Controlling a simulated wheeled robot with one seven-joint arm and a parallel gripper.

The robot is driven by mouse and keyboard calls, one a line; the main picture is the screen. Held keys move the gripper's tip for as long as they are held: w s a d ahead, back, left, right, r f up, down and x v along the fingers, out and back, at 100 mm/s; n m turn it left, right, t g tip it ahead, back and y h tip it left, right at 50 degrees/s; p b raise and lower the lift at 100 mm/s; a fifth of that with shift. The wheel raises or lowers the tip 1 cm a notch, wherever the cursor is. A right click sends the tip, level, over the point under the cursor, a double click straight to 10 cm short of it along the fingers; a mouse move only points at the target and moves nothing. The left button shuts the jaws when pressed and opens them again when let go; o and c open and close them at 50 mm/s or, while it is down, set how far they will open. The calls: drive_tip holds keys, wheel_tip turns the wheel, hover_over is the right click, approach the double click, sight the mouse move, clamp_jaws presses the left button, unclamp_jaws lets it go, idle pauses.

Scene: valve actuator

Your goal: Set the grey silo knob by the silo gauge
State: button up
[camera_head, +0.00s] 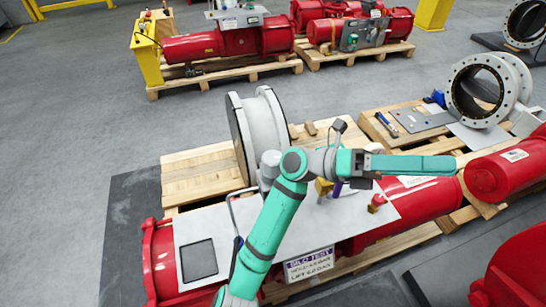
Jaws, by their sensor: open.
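I cannot pick out the silo gauge; a dark square (199,260) is on the panel's left. My gripper (450,165) is open and empty, pointing right above the panel's right end, its fingers seen from the side. It touches nothing that I can see.
A red button (377,202), a yellow piece (323,187) and a purple piece (337,188) are near my wrist. A large grey flanged ring (265,120) stands behind the panel. Another ring (490,92) is at the right. Open floor (80,120) lies at the left.

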wheel_tip(320, 180, down, 4)
drive_tip(key=w+f+m+t+y, duration=0.1)
drive_tip(key=w+t+y, duration=0.2)
drive_tip(key=y, duration=0.3)
drive_tip(key=n+t+y, duration=0.4)
drive_tip(key=t+y, duration=0.4)
drive_tip(key=y, duration=0.7)
approach(273, 156)
drive_tip(key=shift+a+f, duration=0.1)
drive_tip(key=shift+f, duration=0.1)
wheel_tip(273, 156, down, 10)
drive_tip(key=shift+w+f, duration=0.1)
drive_tip(key=shift+f, duration=0.05)
drive_tip(key=shift+c, duration=0.3)
drive_tip(key=c, duration=1)
